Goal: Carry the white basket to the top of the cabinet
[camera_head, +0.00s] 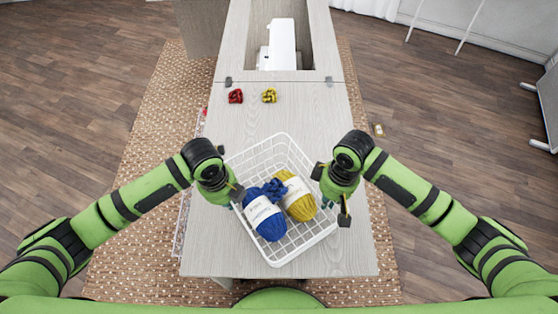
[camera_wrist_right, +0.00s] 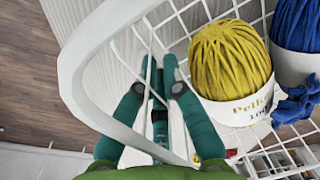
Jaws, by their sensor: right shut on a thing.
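The white wire basket (camera_head: 284,136) is at the near end of the cabinet top (camera_head: 200,250), turned at an angle. It holds a blue yarn ball (camera_head: 265,219), a yellow yarn ball (camera_head: 300,205) and a small blue knotted piece (camera_head: 274,188). My right gripper (camera_head: 326,203) is at the basket's right side. In the right wrist view its fingers (camera_wrist_right: 155,76) are shut on the basket's wall, beside the yellow yarn. My left gripper (camera_head: 238,202) is at the basket's left side; its fingers are largely hidden. I cannot tell whether the basket touches the surface.
A red knotted piece (camera_head: 236,96) and a yellow knotted piece (camera_head: 269,96) lie farther back on the cabinet top. Behind them a white sewing machine (camera_head: 281,42) sits in a recess. Bare surface lies between the knots and the basket. A woven rug (camera_head: 150,165) surrounds the cabinet.

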